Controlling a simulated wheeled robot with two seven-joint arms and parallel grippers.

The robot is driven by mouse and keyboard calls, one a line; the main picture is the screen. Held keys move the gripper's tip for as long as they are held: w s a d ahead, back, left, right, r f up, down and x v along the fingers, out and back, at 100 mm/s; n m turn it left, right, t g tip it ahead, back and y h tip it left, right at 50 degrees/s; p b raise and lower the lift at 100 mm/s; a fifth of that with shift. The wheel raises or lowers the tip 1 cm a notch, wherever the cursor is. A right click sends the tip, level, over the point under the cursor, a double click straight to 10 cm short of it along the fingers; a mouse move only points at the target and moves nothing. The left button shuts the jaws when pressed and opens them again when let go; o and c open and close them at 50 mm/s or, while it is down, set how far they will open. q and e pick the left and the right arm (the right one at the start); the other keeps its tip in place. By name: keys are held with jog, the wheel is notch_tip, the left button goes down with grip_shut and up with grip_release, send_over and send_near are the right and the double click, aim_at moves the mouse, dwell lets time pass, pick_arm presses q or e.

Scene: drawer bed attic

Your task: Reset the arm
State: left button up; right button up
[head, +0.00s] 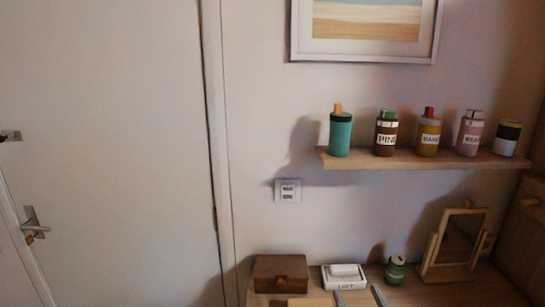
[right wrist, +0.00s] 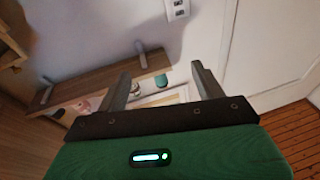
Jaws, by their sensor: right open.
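My right gripper (head: 359,297) shows only by its two fingertips at the bottom edge of the head view, in front of the wooden desk. In the right wrist view its two grey fingers (right wrist: 162,82) are spread apart with nothing held between them. Behind them are a wooden shelf (right wrist: 95,82) and part of a white frame, seen at a tilt. My left gripper is not in either view.
A wall shelf (head: 425,160) carries several bottles. On the desk (head: 440,290) are a brown box (head: 280,272), a white box (head: 344,278), a green jar (head: 395,270) and a tilting mirror (head: 456,245). A closed-looking white door (head: 110,150) fills the left.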

jog(key=s+d+f+m+g+h, duration=0.1)
jog(key=s+d+f+g+h, duration=0.15)
jog(key=s+f+g, duration=0.6)
jog(key=s+d+f+g+h, duration=0.2)
jog(key=s+d+f+g, duration=0.3)
jog(key=f, duration=0.6)
jog(key=s+a+f+n+g+y, duration=0.2)
jog(key=s+f+g, duration=0.15)
jog(key=s, duration=0.75)
notch_tip(320, 180, down, 32)
jog(key=g, duration=0.1)
jog(key=s+d+f+g, duration=0.1)
jog(key=s+d+f, duration=0.2)
jog(key=s+f, duration=1.6)
jog(key=shift+s+f+h, duration=0.2)
jog(key=shift+s+h, duration=0.15)
